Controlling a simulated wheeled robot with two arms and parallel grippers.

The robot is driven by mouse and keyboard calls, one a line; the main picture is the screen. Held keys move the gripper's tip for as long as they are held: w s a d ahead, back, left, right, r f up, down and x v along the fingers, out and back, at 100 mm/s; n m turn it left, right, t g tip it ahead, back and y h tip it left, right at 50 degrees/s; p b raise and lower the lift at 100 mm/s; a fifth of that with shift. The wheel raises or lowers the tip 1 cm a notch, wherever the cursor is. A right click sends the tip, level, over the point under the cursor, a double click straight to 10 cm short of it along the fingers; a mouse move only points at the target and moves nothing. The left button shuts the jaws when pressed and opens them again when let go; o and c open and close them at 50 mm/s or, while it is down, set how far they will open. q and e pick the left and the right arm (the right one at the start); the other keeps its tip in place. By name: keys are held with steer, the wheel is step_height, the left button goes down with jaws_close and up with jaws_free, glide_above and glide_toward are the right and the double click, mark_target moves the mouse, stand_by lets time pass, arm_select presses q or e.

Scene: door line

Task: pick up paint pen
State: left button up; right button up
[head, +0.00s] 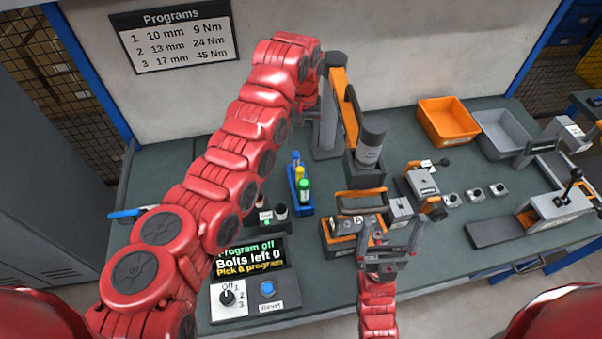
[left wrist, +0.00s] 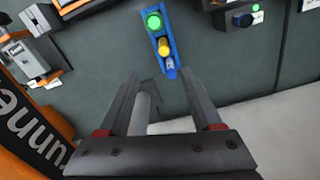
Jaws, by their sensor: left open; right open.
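A blue rack (head: 299,208) on the bench holds three upright pen-like items with blue (head: 295,156), yellow (head: 299,172) and green (head: 304,187) tops. I cannot tell which one is meant as the paint pen. The rack also shows in the left wrist view (left wrist: 153,34), beyond my left gripper (left wrist: 162,78). That gripper is open, with no pen between its fingers. A grey post (left wrist: 143,112) shows between the fingers, at a distance I cannot judge. In the head view my red left arm hides most of that gripper. My right gripper (head: 388,240) is open at the bench's front, by an orange-handled fixture.
A display (head: 250,257) and control box (head: 255,296) are at the front left. Orange (head: 447,122) and grey (head: 502,133) bins stand at the back right.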

arm_select(q)
step_height(320, 180, down, 4)
steer(key=r, duration=0.1)
steer(key=b, duration=0.4)
glide_above(300, 168)
steer(key=f, duration=0.6)
steer(key=shift+s+d+f, duration=0.1)
steer(key=shift+s+d, duration=0.15)
steer(key=shift+d, duration=0.1)
steer(key=shift+p, duration=0.85)
steer(key=shift+f, duration=0.5)
steer(key=shift+a+f+p, duration=0.1)
steer(key=shift+f+p, duration=0.1)
steer(key=shift+p, duration=0.25)
steer(key=f, duration=0.1)
steer(key=f+p, duration=0.1)
steer(key=f, duration=0.1)
steer(key=shift+w+a+f+p, duration=0.2)
steer(key=shift+a+f+p, duration=0.1)
steer(key=shift+f+p, duration=0.05)
steer(key=shift+f, duration=0.65)
